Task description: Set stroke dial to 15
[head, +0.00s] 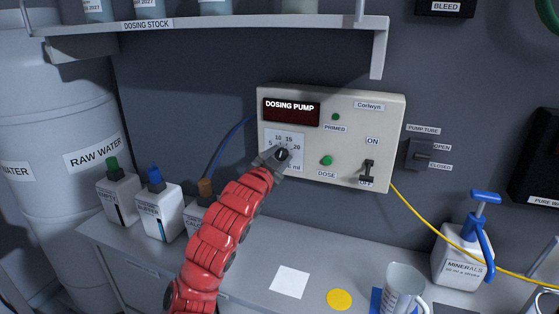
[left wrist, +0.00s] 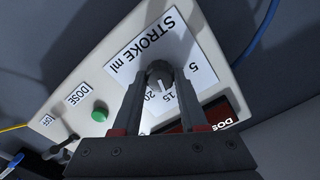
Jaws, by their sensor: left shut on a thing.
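The beige dosing pump (head: 385,115) is on the wall, with a white stroke scale plate (head: 271,138) at its lower left. The round dark stroke dial (left wrist: 159,73) sits on that plate, which reads "STROKE ml" in the left wrist view. My left gripper (head: 281,155) is at the dial, shut on it with one finger on each side. The dial has a pale pointer mark. The mark is on the side of the 15 and 20 labels, but its exact reading is unclear. The 10 is hidden behind a finger in the left wrist view. My right gripper is out of view.
A green DOSE button (head: 326,160) and an ON/OFF switch (head: 367,171) are right of the dial. A shelf (head: 210,21) overhangs above.

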